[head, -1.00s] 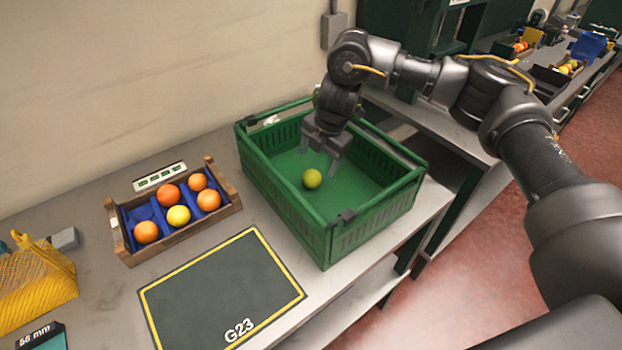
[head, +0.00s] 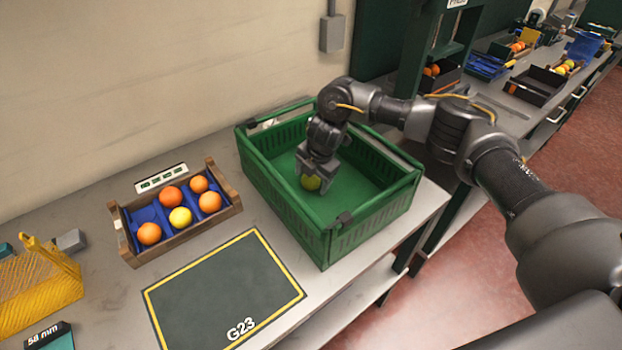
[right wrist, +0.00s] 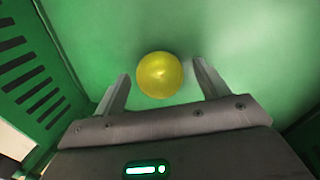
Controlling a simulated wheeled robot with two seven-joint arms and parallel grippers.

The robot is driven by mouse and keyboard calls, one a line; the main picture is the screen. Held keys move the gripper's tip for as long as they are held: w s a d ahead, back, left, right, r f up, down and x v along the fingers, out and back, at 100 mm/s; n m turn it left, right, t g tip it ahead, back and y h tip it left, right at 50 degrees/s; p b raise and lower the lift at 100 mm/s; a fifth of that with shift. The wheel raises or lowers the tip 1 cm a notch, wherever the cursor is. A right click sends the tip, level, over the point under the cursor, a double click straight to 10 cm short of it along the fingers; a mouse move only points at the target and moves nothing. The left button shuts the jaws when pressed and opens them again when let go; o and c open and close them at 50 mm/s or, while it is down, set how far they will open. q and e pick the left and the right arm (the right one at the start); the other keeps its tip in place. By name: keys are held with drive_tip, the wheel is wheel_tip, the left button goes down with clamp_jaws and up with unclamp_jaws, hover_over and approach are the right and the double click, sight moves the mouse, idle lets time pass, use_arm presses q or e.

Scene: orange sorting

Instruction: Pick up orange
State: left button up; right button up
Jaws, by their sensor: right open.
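A yellow-green fruit (head: 311,183) lies on the floor of the green crate (head: 329,243). It also shows in the right wrist view (right wrist: 160,75), just ahead of and between the fingers. My right gripper (head: 310,188) is down inside the crate over this fruit, with its fingers apart and partly hiding it. In the right wrist view the gripper (right wrist: 160,88) is open, and I see no finger clearly touching the fruit. Orange fruits (head: 171,197) and one yellow fruit (head: 180,217) sit in a wooden tray (head: 187,243) with a blue insert. My left gripper is not in view.
The crate walls stand close around my right gripper. A dark mat (head: 225,296) marked G23 lies clear in front of the tray. A yellow mesh basket (head: 38,287) is at the left. More benches with fruit boxes stand at the back right.

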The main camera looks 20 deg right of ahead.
drive_tip(key=shift+s+f, duration=0.1)
drive_tip(key=c, duration=1.1)
drive_tip(key=shift+r, duration=0.55)
wheel_tip(320, 180, up, 9)
drive_tip(key=shift+f+b, duration=0.1)
drive_tip(key=shift+b, duration=0.85)
wheel_tip(320, 180, up, 8)
drive_tip(key=p, duration=0.7)
drive_tip(key=shift+p, duration=0.4)
drive_tip(key=shift+a, duration=0.1)
